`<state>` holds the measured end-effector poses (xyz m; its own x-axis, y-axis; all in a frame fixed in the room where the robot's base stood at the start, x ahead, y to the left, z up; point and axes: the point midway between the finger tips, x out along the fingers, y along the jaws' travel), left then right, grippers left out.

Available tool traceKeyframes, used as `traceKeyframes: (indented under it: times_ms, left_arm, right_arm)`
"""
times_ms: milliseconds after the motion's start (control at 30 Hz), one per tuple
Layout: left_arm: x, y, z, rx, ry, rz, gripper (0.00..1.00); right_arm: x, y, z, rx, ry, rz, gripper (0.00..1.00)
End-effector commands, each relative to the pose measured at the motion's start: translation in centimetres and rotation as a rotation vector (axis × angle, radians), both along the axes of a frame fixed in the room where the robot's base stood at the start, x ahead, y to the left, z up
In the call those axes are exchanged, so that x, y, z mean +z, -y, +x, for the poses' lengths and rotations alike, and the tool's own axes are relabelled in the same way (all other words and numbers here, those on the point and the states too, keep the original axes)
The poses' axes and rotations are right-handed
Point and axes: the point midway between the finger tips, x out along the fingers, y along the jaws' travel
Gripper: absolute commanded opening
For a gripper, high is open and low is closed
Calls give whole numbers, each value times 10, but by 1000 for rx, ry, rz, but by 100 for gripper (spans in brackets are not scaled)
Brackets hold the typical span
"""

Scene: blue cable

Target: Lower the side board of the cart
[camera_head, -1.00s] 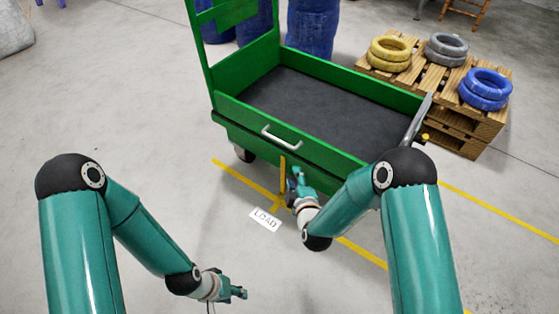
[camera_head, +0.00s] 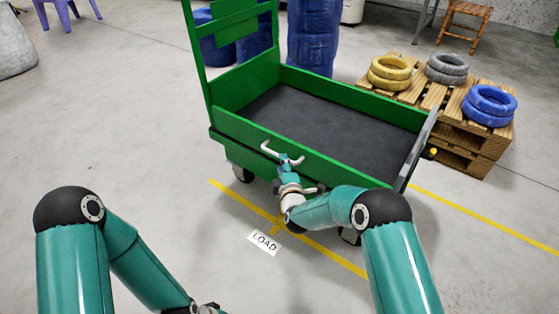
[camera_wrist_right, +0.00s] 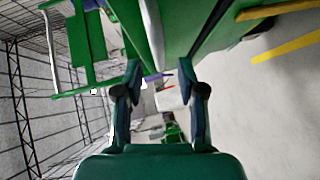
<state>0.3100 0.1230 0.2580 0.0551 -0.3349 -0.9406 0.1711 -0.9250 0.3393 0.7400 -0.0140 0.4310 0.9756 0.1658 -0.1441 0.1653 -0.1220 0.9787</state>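The green cart (camera_head: 345,86) stands with its near side board (camera_head: 237,128) upright, closing the near long side of the dark bed. A pale handle (camera_head: 268,148) sits on that board's outer face. My right gripper (camera_head: 291,158) is at the handle, partly covering it. In the right wrist view my right gripper (camera_wrist_right: 160,70) has its fingers apart, and the pale handle bar (camera_wrist_right: 151,30) runs between the fingertips. I cannot tell whether they touch it. My left arm is at the bottom left; its gripper fingers are below the picture's edge.
A wooden pallet stack (camera_head: 455,140) with yellow, grey and blue tyres (camera_head: 489,105) stands right of the cart. Blue barrels (camera_head: 313,40) stand behind it. A LOAD label (camera_head: 265,242) and yellow lines mark the floor, which is clear in front of the cart.

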Motion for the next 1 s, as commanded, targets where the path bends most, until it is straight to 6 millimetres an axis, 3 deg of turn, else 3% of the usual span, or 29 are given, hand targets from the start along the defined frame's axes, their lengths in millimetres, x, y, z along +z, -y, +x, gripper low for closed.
traceKeyframes:
  times_ms: [300,767,867,1000]
  left_arm:
    - [-18,0,0,0,0,0,40]
    - [-20,0,0,0,0,0,40]
    - [-21,0,0,0,0,0,40]
    - [-21,0,0,0,0,0,40]
  right_arm:
    - [-8,-7,41,0,2,0,39]
    - [-7,-8,51,-1,-1,0,39]
    - [-7,-8,51,-1,0,0,28]
    - [-7,-7,50,-1,0,0,4]
